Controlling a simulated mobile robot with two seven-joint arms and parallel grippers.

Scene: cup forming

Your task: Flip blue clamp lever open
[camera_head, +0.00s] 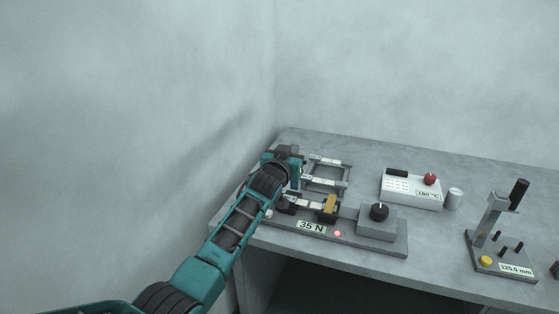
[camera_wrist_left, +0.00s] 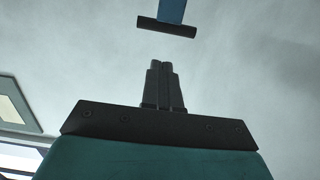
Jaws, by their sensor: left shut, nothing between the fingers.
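The blue clamp lever (camera_wrist_left: 173,10) shows at the top of the left wrist view, with a dark crossbar (camera_wrist_left: 167,27) at its end. My left gripper (camera_wrist_left: 162,64) is shut and empty, its two fingers side by side. Its tips point toward the crossbar, with a visible gap between them in the picture. In the head view my left arm reaches over the left end of the clamp fixture (camera_head: 375,244), and my left gripper (camera_head: 289,151) is there. My arm hides much of that end, and I cannot clearly make out the lever there. My right gripper is not in view.
The fixture bears a "35 N" label (camera_head: 311,226), a red light (camera_head: 337,233) and a black knob (camera_head: 379,211). A white 180 °C box (camera_head: 411,190) stands behind to the right. A lever gauge (camera_head: 492,222) is farther right. A wall rises close on the left.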

